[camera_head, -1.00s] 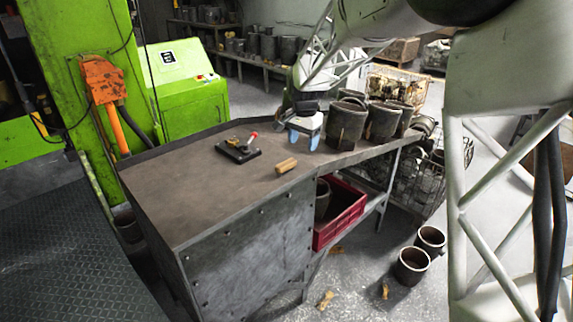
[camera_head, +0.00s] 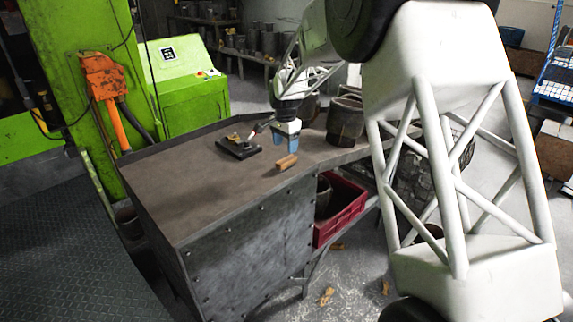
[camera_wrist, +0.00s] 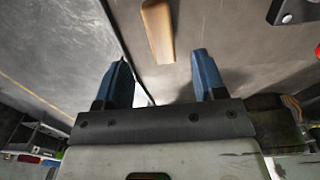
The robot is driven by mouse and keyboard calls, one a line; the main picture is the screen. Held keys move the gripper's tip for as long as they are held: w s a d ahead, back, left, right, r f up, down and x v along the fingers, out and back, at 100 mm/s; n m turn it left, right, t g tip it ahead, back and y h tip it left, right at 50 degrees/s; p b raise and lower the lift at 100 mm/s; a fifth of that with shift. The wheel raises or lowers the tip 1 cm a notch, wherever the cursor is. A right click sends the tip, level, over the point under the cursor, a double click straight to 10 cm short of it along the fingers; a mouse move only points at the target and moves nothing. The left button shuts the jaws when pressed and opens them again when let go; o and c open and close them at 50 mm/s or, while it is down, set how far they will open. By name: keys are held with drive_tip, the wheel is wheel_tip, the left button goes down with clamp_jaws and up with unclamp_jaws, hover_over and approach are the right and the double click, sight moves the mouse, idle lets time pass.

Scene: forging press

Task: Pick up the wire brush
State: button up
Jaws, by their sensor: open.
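The wire brush (camera_head: 287,162) shows as a short tan wooden piece lying on the dark metal table (camera_head: 220,195) near its front edge. I cannot make out bristles. My gripper (camera_head: 286,154) points down just behind and above it, its blue fingers apart and empty. In the wrist view, the brush (camera_wrist: 158,30) lies ahead of the fingertips, lined up roughly with the gap between them. My gripper (camera_wrist: 160,60) is open there, and nothing is between the fingers.
A black plate (camera_head: 239,147) with a red-handled tool lies left of my gripper. A dark metal pot (camera_head: 345,122) stands to the right on the table. A red crate (camera_head: 341,207) sits on a shelf below. The left half of the tabletop is clear.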

sight(285, 160)
drive_tip(key=shift+f, duration=1.3)
drive_tip(key=shift+s+a+f, duration=0.1)
drive_tip(key=shift+f, duration=2.5)
drive_tip(key=c, duration=1)
drive_tip(key=shift+r, duration=0.2)
drive_tip(key=shift+c, duration=0.2)
drive_tip(key=shift+r, duration=0.55)
drive_tip(key=shift+s+r, duration=0.2)
drive_tip(key=shift+r, duration=0.35)
drive_tip(key=shift+s+r, duration=0.15)
drive_tip(key=shift+r, duration=0.4)
drive_tip(key=s+d+r, duration=0.1)
drive_tip(key=s+d, duration=0.3)
drive_tip(key=s, duration=1)
drive_tip(key=shift+s+r, duration=0.2)
drive_tip(key=shift+s, duration=0.2)
